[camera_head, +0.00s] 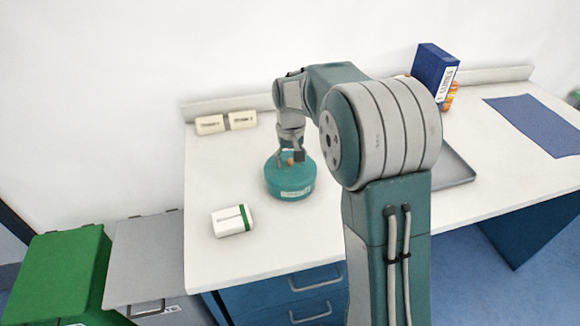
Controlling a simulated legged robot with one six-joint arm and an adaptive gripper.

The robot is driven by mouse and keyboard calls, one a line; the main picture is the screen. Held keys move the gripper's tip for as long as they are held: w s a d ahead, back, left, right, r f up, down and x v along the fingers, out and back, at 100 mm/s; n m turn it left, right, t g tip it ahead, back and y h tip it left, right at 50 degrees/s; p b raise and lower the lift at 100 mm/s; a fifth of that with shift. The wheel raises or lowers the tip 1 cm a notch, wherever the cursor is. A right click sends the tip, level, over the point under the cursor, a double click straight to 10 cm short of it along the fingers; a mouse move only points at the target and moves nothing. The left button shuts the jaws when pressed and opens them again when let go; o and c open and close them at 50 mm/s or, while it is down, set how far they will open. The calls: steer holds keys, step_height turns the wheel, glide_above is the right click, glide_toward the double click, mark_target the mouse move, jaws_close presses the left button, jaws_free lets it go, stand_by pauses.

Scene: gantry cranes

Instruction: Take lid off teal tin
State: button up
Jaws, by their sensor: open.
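The teal tin (290,188) stands upright on the white table, left of my arm, with a pale label on its front side. Its teal lid (274,168) is on top, with a small orange-brown knob (290,161) at the centre. My gripper (291,158) points down at the lid from above, with its fingers on either side of the knob. The fingers are open. Whether they touch the knob or the lid is too small to tell.
A white and green box (232,221) lies in front left of the tin. A blue box (434,68), a grey tray (455,168) and a blue mat (537,124) are to the right. Green (60,275) and grey (148,262) bins stand left of the table.

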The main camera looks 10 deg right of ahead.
mark_target(289, 160)
jaws_close()
steer(key=shift+r, duration=0.1)
steer(key=shift+r, duration=0.3)
step_height(289, 160, up, 2)
steer(key=shift+a+r, duration=0.1)
steer(key=shift+r, duration=0.1)
steer(key=s+d+r, duration=0.4)
steer(key=s+r, duration=0.5)
steer(key=s, duration=0.4)
steer(key=shift+s+r, duration=0.3)
steer(key=shift+s, duration=0.05)
